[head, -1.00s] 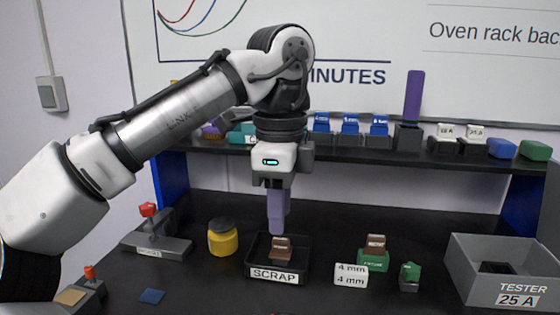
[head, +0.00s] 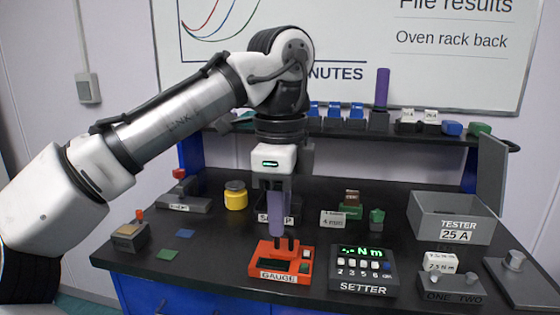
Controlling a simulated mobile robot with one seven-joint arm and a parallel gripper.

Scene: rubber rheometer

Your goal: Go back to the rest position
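The setter (head: 363,270) stands right of the gauge. A grey tester bin (head: 455,225), a yellow pot (head: 236,196), a green fixture (head: 350,211) and a lever device (head: 182,202) stand on the black bench. A shelf (head: 350,130) runs behind my wrist.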

